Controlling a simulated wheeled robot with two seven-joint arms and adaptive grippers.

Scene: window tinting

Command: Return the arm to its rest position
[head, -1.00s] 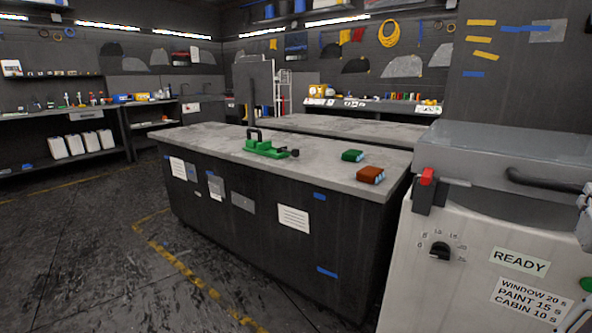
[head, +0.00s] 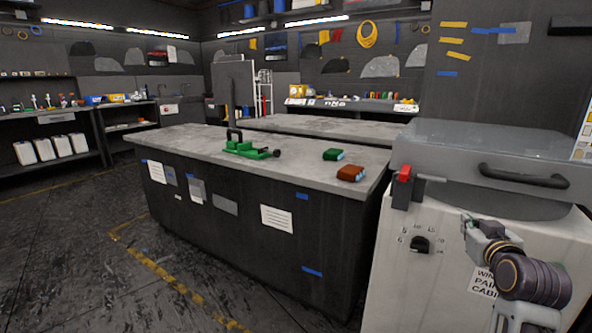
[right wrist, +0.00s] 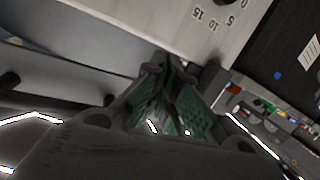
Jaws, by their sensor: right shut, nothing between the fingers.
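My right gripper (head: 472,226) is in front of the white machine's front panel (head: 385,270) at the lower right of the head view. It is shut and holds nothing. In the right wrist view its fingers (right wrist: 165,72) meet close to the machine's panel, with the dial numbers above them. The arm covers part of the machine's label. My left gripper is not in view.
A workbench (head: 200,143) carries a green clamp-like tool (head: 245,148), a green block (head: 333,154) and a brown block (head: 350,173). The floor at left is clear.

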